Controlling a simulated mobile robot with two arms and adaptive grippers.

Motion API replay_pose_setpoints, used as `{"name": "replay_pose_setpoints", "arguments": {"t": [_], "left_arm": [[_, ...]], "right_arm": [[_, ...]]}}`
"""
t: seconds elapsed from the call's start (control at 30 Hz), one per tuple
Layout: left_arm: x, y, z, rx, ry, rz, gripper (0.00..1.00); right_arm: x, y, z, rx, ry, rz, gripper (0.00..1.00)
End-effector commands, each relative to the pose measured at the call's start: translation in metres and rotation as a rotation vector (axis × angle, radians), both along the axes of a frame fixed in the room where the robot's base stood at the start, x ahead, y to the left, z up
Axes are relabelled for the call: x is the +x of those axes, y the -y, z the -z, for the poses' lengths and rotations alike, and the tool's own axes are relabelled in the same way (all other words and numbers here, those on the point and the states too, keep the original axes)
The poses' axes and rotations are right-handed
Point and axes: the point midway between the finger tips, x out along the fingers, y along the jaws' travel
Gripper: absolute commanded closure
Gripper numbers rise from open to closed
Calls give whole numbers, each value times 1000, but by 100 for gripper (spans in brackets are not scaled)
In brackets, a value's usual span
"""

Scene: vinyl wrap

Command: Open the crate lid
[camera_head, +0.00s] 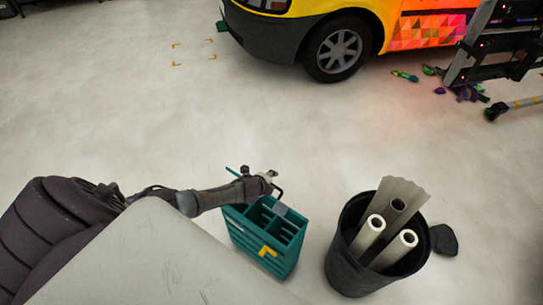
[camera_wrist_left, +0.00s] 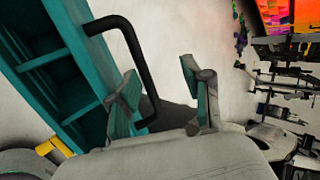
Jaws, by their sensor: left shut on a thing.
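The teal crate (camera_head: 262,255) stands on the floor at the lower middle of the head view. Its top shows open compartments, and a thin teal edge (camera_head: 232,171) sticks out behind my left arm; I cannot tell whether it is the lid. My left gripper (camera_head: 272,178) is over the crate's far side. In the left wrist view the black bent handle (camera_wrist_left: 140,55) runs from the teal frame (camera_wrist_left: 72,35) down between the fingers of my left gripper (camera_wrist_left: 160,105), which is shut on it. My right gripper is not in view.
A dark bin (camera_head: 345,268) with several white rolls stands right of the crate. A dark lump (camera_head: 444,240) lies beside it. A yellow-orange van (camera_head: 290,32) and a rack (camera_head: 490,55) with colored scraps below are at the back. The floor between is clear.

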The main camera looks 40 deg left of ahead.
Motion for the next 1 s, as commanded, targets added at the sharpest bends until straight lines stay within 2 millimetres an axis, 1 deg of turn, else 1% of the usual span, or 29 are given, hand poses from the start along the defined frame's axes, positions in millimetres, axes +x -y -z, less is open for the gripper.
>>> {"name": "replay_pose_setpoints", "arguments": {"t": [0.03, 0.17, 0.4, 0.67, 1.0], "left_arm": [[18, -1, -29, -6, 42, 3, 77], [13, 0, -35, -5, 37, 3, 77], [7, 2, -46, -5, 30, 1, 77], [2, 4, -62, -5, 28, 1, 77], [-4, 7, -83, -6, 26, 1, 77]], "right_arm": [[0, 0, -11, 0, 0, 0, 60], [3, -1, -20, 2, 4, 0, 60], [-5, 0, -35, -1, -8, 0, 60], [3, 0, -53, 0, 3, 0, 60], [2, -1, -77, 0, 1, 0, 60]]}}
